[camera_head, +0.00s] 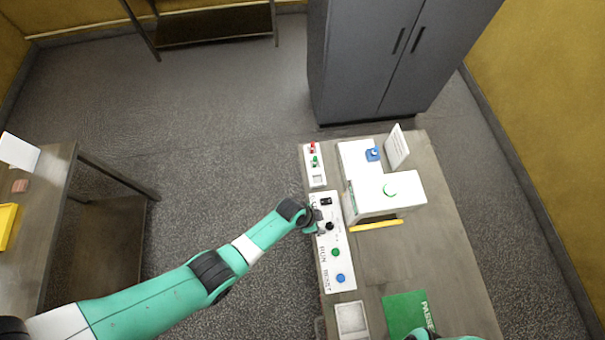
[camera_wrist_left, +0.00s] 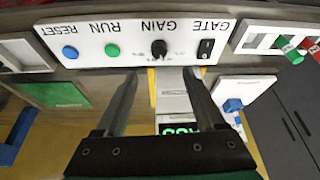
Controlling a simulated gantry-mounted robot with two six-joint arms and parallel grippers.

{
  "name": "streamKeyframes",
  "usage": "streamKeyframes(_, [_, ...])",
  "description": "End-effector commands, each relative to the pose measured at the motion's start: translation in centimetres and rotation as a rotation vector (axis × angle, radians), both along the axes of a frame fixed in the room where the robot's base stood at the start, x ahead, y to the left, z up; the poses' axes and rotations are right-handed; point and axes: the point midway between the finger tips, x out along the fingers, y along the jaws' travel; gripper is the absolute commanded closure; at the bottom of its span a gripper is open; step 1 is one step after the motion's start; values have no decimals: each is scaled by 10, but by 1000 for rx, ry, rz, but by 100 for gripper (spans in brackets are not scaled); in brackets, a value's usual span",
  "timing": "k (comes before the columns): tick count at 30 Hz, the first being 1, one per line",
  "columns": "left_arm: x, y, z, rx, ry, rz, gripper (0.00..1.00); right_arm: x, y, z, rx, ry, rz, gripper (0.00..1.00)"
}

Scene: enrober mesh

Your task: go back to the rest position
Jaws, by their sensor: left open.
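My left gripper (camera_head: 320,224) is at the white control panel (camera_head: 343,268) on the bench, near its black gain knob (camera_head: 330,226). In the left wrist view the two fingers (camera_wrist_left: 160,78) are apart with nothing held between them. The knob (camera_wrist_left: 159,48) shows just beyond the fingertips; I cannot tell whether they touch it. The panel also has a black gate switch (camera_wrist_left: 205,48), a green run button (camera_wrist_left: 112,50) and a blue reset button (camera_wrist_left: 70,52). A bit of my right arm (camera_head: 455,337) shows at the bottom edge; its gripper is out of view.
A white machine (camera_head: 400,187) stands right of the panel, with a yellow strip (camera_head: 376,225) before it. A small box with red and green switches (camera_head: 314,165) sits behind the panel. A green mat (camera_head: 404,313) and pale tray (camera_head: 351,318) lie in front.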

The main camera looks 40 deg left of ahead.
Motion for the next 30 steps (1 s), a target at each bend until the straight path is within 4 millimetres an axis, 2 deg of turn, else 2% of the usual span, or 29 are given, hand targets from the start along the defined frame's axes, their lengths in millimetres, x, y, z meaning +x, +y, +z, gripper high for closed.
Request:
streamKeyframes(5, [1,-8,2,0,0,-17,29,0,0,0,0,0,0,50])
streamKeyframes(20, [1,-6,2,0,0,-14,29,0,0,0,0,0,0,50])
streamKeyframes(22, [9,-4,7,-2,-12,-7,29,0,0,0,0,0,0,50])
streamKeyframes(23, [15,-3,12,-4,-22,-3,29,0,0,0,0,0,0,50])
streamKeyframes(26, [52,-2,44,-16,-104,13,29,0,0,0,0,0,0,50])
streamKeyframes(29, [104,0,103,-30,-254,29,29,0,0,0,0,0,0,50])
streamKeyframes(30, [125,2,132,-34,-325,35,29,0,0,0,0,0,0,50])
